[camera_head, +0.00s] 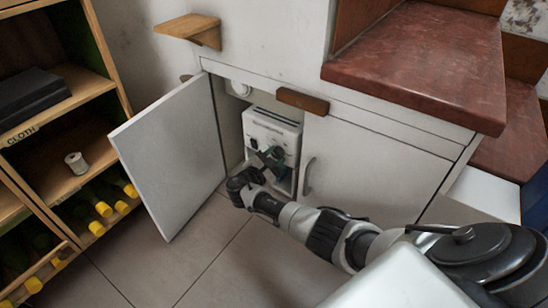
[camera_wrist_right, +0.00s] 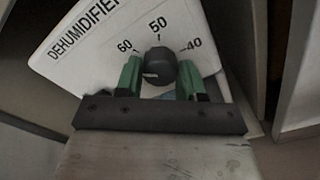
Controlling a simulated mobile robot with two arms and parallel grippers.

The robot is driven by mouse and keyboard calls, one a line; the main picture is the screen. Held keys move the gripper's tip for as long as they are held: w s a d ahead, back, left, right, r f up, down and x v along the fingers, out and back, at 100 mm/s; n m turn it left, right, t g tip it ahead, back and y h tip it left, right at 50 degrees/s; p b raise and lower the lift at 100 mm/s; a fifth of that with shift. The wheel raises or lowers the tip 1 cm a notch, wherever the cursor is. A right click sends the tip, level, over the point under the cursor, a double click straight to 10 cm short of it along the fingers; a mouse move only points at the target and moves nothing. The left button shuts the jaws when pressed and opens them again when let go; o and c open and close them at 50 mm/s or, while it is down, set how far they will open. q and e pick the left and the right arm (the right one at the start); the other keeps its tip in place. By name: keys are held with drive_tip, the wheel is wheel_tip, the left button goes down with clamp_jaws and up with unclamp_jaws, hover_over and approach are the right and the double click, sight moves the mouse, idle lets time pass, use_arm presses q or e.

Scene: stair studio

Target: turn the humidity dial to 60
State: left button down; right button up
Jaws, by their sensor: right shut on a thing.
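The white dehumidifier (camera_head: 274,128) stands inside the open cabinet under the stairs. Its dark round humidity dial (camera_wrist_right: 160,66) shows in the right wrist view, with the marks 60, 50 and 40 around its upper side. No pointer can be made out on the dial, so its setting cannot be read. My right gripper (camera_head: 272,156) reaches into the cabinet at the front of the dehumidifier. In the right wrist view its green fingers (camera_wrist_right: 159,78) are on either side of the dial, shut on it. My left gripper is not in view.
The white cabinet door (camera_head: 170,155) stands open to the left of the opening. A closed door (camera_head: 350,170) with a handle is on the right. Red-brown stair treads (camera_head: 425,65) are above right. A wooden shelf unit (camera_head: 100,60) with bottles stands at left. The tiled floor (camera_head: 205,250) is clear.

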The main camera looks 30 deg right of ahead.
drive_tip(key=shift+f+m+b, duration=0.1)
drive_tip(key=shift+m+b, duration=0.35)
drive_tip(key=shift+m, duration=1.65)
drive_tip(key=o, duration=0.9)
drive_tip(key=shift+a, duration=0.1)
drive_tip(key=p+v, duration=0.5)
drive_tip(key=v, duration=0.5)
drive_tip(key=shift+s+a, duration=0.15)
drive_tip(key=shift+a, duration=0.1)
